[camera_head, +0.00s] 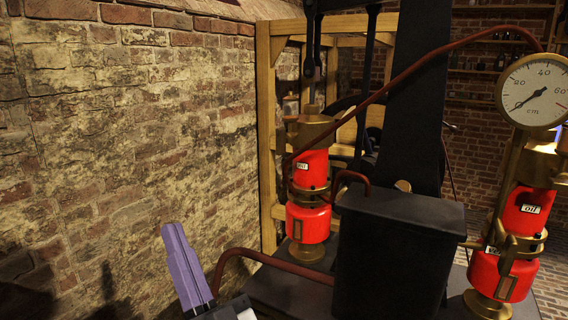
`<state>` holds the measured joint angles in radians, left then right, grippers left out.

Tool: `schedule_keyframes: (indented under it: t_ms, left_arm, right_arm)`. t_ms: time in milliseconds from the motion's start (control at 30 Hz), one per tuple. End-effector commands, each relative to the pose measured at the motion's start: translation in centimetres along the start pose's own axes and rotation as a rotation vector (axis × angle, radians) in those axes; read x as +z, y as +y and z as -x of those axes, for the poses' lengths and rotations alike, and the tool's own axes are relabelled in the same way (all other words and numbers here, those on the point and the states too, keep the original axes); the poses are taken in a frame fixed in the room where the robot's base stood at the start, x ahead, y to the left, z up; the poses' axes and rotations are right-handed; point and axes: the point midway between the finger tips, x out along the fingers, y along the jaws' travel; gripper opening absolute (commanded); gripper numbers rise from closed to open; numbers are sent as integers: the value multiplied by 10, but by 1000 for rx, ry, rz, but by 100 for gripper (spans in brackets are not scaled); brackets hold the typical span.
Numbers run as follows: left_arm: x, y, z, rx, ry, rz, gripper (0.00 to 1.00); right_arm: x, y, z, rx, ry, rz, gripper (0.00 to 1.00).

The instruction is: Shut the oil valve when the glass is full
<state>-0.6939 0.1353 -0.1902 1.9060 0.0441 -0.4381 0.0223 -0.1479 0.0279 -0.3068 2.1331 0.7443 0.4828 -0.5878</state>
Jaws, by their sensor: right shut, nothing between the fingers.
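A red oiler (518,217) with a label reading "oil" and brass fittings stands at the right. A second red oiler (308,181) with a small label stands at the middle, on a brass foot. Each has a narrow slot low on its body; I cannot tell a fill level in either. Which brass part is the valve I cannot tell. My right gripper (174,231) has purple fingers, shut and empty, pointing up at the lower left in front of the brick wall. It appears apart from both oilers. My left gripper is not in view.
A black box (398,250) stands between the oilers, with a red-brown pipe (270,262) curving in from the left. A round gauge (536,92) marked "cm" hangs at the upper right. A black column (410,100) and wooden frame (267,140) stand behind. A brick wall (130,140) fills the left.

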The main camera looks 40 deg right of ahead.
Motion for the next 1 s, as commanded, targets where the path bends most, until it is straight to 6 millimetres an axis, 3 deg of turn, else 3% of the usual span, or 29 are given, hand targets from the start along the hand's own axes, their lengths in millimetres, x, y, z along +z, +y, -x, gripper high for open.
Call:
schedule_keyframes:
  t_ms: [33, 100, 200, 267, 400, 533, 767, 1000]
  left_arm:
    - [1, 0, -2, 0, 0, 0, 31]
    - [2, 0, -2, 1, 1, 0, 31]
    - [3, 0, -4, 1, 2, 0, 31]
    - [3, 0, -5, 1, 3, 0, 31]
    - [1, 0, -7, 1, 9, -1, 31]
    - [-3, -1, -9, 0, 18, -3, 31]
    - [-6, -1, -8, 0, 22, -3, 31]
    - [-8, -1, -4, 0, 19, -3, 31]
  right_arm:
    - [-53, 7, -23, 84, 180, -53, 0]
    - [-111, 28, -36, 231, 370, -130, 0]
    - [-165, 63, -34, 469, 546, -266, 0]
    - [-180, 82, -28, 610, 591, -356, 0]
    - [-179, 105, -17, 866, 553, -547, 0]
    - [-165, 106, -13, 993, 448, -657, 0]
    - [-154, 108, -14, 1054, 360, -707, 0]
    - [-153, 144, -33, 1054, 364, -702, 0]
